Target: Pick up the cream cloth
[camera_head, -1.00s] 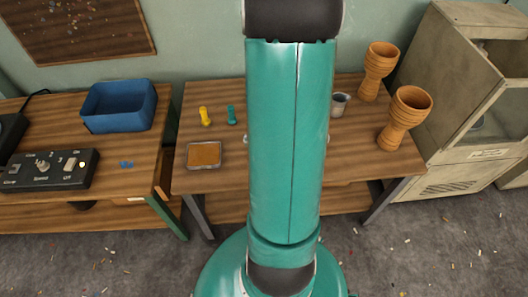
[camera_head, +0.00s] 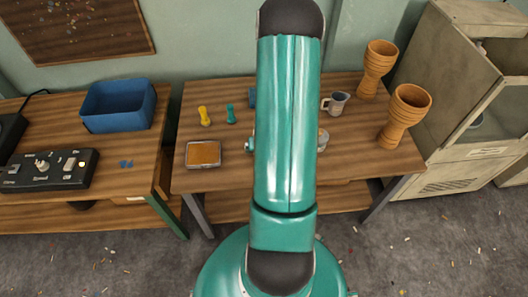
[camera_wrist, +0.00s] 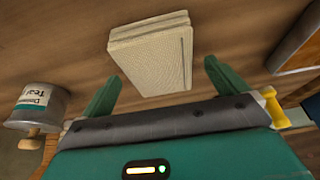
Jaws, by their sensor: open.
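The cream cloth (camera_wrist: 153,55) is a folded pale pad with a woven texture, lying flat on the wooden table in the wrist view. My gripper (camera_wrist: 158,82) is open, with one green finger on either side of the cloth's near end. The fingers look apart from the cloth, and nothing is between them in their grip. In the head view the cloth and my gripper are hidden behind my arm.
A labelled tin (camera_wrist: 38,104) stands left of my gripper in the wrist view. The orange-topped tray (camera_head: 203,154), yellow peg (camera_head: 205,116) and teal peg (camera_head: 230,113) are left of my arm. A pitcher (camera_head: 336,103) and goblet drums (camera_head: 405,115) are right.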

